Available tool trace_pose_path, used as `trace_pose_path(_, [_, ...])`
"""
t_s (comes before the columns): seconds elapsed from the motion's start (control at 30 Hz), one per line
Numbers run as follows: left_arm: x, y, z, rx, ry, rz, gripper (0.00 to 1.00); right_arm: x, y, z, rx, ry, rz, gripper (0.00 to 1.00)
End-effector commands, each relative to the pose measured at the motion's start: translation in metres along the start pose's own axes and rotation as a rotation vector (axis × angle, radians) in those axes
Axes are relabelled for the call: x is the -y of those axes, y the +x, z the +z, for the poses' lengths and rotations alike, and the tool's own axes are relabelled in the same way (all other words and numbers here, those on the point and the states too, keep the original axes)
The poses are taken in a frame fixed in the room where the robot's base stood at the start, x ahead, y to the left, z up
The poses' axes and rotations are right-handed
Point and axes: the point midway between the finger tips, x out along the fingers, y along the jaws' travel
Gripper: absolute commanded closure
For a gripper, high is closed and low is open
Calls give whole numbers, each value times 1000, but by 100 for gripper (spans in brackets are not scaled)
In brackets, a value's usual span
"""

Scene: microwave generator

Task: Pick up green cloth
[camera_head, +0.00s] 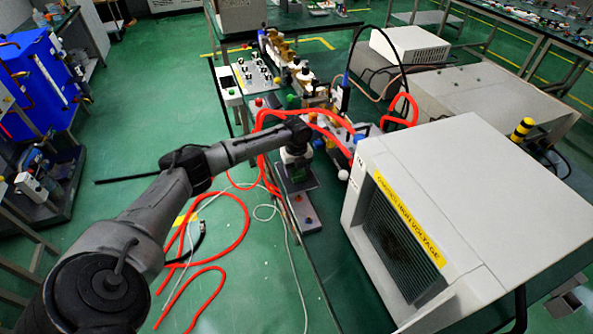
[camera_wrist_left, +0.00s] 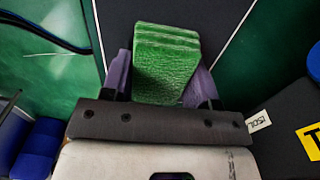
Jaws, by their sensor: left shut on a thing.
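The green cloth (camera_wrist_left: 166,62) is a folded, textured stack in the left wrist view. It sits between the two purple fingers of my left gripper (camera_wrist_left: 160,88), which are shut on it. In the head view my left gripper (camera_head: 297,172) points down at the end of my arm, near the edge of the bench. The cloth is mostly hidden there by the gripper, with only a little dark green showing. From these views I cannot tell whether the cloth touches the surface below. My right gripper is not in view.
A large grey high-voltage cabinet (camera_head: 470,195) stands to the right. Orange hoses (camera_head: 240,225) and thin cables loop over the green floor and bench edge. Bench equipment (camera_head: 290,55) stands behind my gripper. A blue machine (camera_head: 45,75) is at the left. Open floor lies between.

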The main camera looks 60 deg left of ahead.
Motion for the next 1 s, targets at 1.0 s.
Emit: trace_pose_path(1.0, [0,-100,0,0,-1,0,68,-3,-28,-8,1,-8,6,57])
